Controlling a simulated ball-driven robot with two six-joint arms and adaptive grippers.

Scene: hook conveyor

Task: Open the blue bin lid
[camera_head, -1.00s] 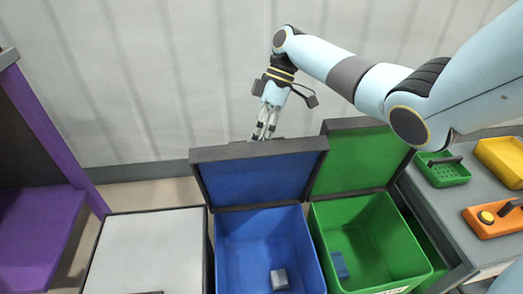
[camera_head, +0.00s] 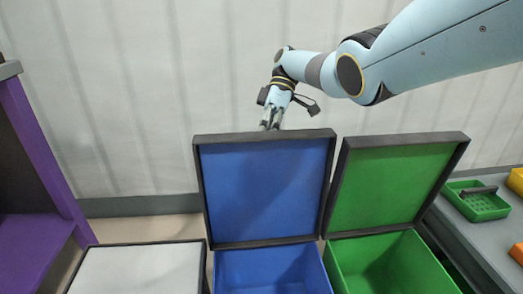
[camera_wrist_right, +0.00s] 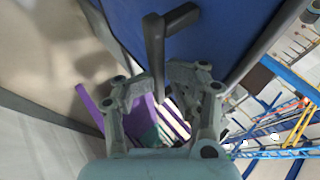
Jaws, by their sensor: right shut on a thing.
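The blue bin lid (camera_head: 265,185) stands raised, close to upright, with its blue inner face and dark frame toward the head camera. The blue bin (camera_head: 265,270) below it is open at the top, and its lower part is cut off. My right gripper (camera_head: 270,124) is at the lid's top edge, its fingertips partly hidden behind it. In the right wrist view, my right gripper (camera_wrist_right: 152,92) is shut on the dark lid handle (camera_wrist_right: 155,50), which stands out from the blue lid (camera_wrist_right: 230,35). My left gripper is not in view.
A green bin (camera_head: 385,265) with its green lid (camera_head: 388,185) raised stands right beside the blue one. A closed white-topped bin (camera_head: 140,270) is on the left, near a purple shelf (camera_head: 35,160). A grey counter (camera_head: 490,235) at right holds a green basket (camera_head: 480,203).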

